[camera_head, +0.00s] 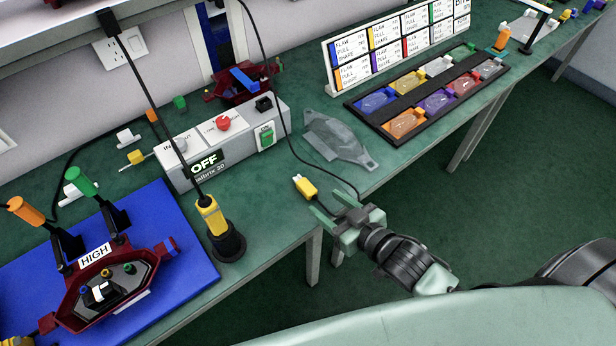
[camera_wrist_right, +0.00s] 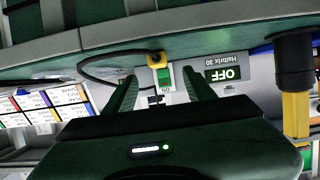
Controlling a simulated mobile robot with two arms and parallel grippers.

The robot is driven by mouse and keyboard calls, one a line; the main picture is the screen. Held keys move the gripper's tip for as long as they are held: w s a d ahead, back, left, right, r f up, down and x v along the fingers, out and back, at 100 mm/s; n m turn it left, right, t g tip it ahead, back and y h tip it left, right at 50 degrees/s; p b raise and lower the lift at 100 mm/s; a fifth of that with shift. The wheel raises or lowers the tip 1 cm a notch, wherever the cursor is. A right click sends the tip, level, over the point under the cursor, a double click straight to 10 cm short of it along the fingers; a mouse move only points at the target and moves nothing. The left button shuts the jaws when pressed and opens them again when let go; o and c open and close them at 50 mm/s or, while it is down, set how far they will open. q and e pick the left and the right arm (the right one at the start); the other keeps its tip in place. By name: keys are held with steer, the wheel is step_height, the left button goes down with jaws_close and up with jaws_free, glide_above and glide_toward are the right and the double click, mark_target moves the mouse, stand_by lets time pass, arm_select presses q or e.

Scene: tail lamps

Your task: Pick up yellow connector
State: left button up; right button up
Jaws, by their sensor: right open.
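The yellow connector (camera_head: 305,187) lies on the green bench top near its front edge, with a black cable attached. My right gripper (camera_head: 322,200) is just in front of it, at the bench edge, with its two green fingers spread and nothing between them. In the right wrist view, which is upside down, the yellow connector (camera_wrist_right: 156,59) shows beyond the fingertips, roughly in line with the gap of the right gripper (camera_wrist_right: 160,76). The fingers look apart from the connector. My left gripper is not in view.
A grey control box (camera_head: 220,140) reading OFF stands behind left. A yellow hanging tool (camera_head: 212,214) sits in a black holder left of the connector. A grey translucent part (camera_head: 338,140) lies behind right. A dark tray (camera_head: 400,88) of coloured lamps is farther right.

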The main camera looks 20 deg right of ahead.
mark_target(313, 193)
steer(key=shift+s+a+r, duration=0.1)
steer(key=x, duration=0.7)
steer(key=shift+w+f, duration=0.35)
steer(key=shift+w, duration=0.05)
steer(key=shift+d, duration=0.25)
jaws_close()
